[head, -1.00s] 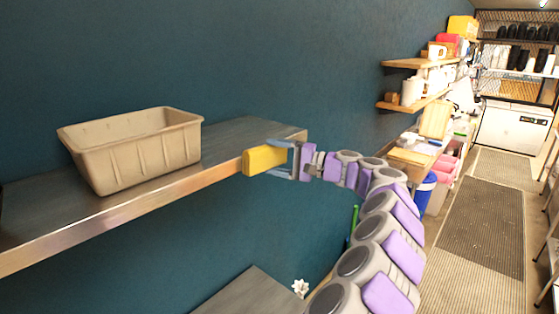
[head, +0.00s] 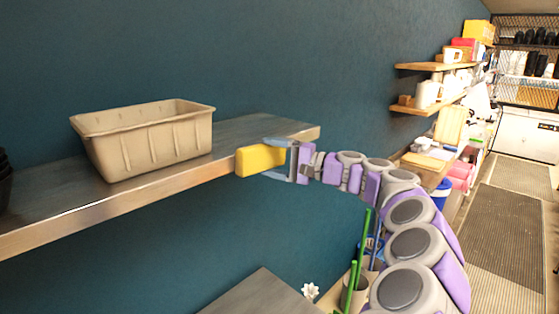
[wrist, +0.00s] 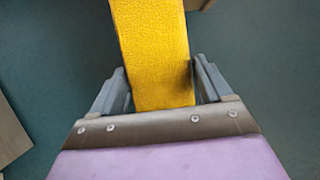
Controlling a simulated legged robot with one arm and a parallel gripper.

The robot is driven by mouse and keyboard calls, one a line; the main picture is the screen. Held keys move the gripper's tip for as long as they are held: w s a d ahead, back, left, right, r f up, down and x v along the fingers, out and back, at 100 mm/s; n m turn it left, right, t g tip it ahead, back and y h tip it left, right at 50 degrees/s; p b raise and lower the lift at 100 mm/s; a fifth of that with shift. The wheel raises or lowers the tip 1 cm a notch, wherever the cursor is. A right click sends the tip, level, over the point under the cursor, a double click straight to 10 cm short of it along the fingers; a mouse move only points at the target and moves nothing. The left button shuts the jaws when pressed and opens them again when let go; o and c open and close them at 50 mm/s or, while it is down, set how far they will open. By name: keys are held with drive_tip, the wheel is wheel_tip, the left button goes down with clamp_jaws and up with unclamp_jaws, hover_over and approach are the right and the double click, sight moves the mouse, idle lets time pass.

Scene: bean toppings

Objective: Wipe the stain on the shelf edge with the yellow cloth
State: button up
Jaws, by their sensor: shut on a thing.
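The yellow cloth (head: 260,159) is a block-like yellow piece held at the front edge of the metal shelf (head: 70,217), near the shelf's right end. My gripper (head: 279,158) is shut on it. In the wrist view the cloth (wrist: 152,50) extends forward from between the two fingers of my gripper (wrist: 158,90). The cloth overlaps the shelf edge in the head view; I cannot tell whether it touches the edge. I see no clear stain on the visible shelf edge; the part behind the cloth is hidden.
A beige bin (head: 150,147) stands on the shelf left of the cloth. A dark object (head: 4,178) is at the far left. A lower metal surface (head: 262,295) lies below, with green sticks (head: 353,275) to its right. Wooden wall shelves (head: 440,108) stand farther right.

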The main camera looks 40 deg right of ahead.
drive_tip(key=shift+a, duration=0.5)
drive_tip(key=shift+s, duration=0.1)
drive_tip(key=shift+s+d+b, duration=0.15)
drive_tip(key=shift+s+b, duration=0.25)
drive_tip(key=shift+s, duration=1.05)
drive_tip(key=shift+s+d+b, duration=0.15)
drive_tip(key=shift+s+b, duration=0.25)
drive_tip(key=shift+s, duration=1)
drive_tip(key=shift+s+d+b, duration=0.1)
drive_tip(key=shift+s+b, duration=0.25)
drive_tip(key=shift+s, duration=1.15)
